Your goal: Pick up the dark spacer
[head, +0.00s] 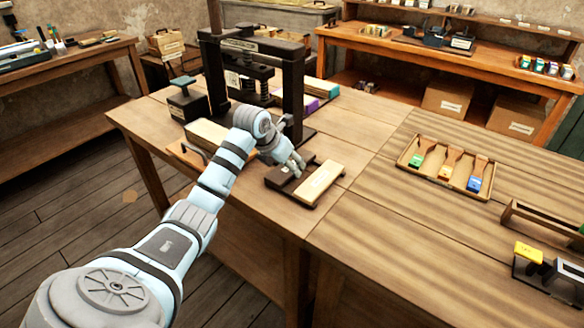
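The dark spacer (283,177) looks like a dark brown block on the left side of a low dark tray (298,200) on the wooden table. A pale wooden block (320,181) lies beside it on the right side of the tray. My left gripper (297,167) is low over the dark block, with its fingers pointing down and covering part of it. I cannot tell whether the fingers touch the block or how far apart they are. My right gripper is not in view.
A tray of coloured tools (445,167) sits to the right, with a dark holder with a yellow block (528,252) nearer. The table between the tray and these is clear.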

